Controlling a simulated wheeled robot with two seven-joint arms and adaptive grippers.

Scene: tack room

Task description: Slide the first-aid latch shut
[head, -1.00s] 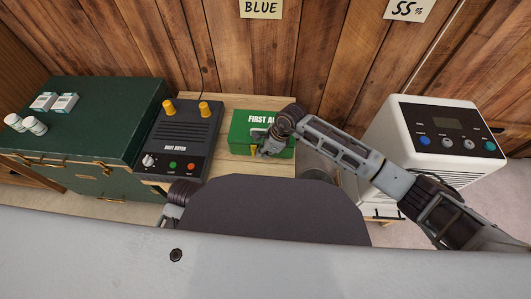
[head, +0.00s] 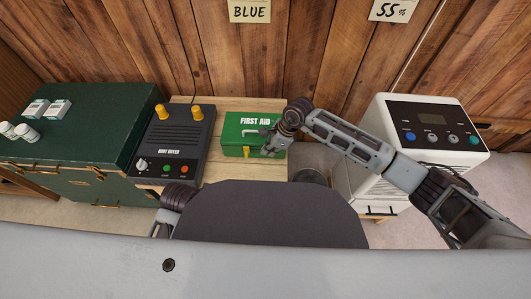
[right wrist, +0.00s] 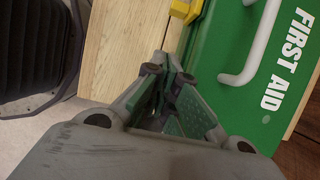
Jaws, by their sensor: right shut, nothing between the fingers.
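The green first-aid box (head: 232,133) sits on a light wooden surface, with a white handle and "FIRST AID" lettering on top. Its yellow latch (head: 246,153) is on the near edge and also shows at the top of the right wrist view (right wrist: 184,9). My right gripper (head: 266,152) is shut and empty, just right of the latch at the box's near side. In the right wrist view its fingertips (right wrist: 172,60) are apart from the latch. Whether the latch is fully slid over is too small to tell. My left gripper (head: 162,222) shows only partly at the lower left; its fingers are hidden.
A boot dryer (head: 178,140) with yellow knobs stands close left of the box. A green trunk (head: 85,120) with small white containers is farther left. A white appliance (head: 385,112) stands at the right. A wooden wall (head: 240,60) closes the back.

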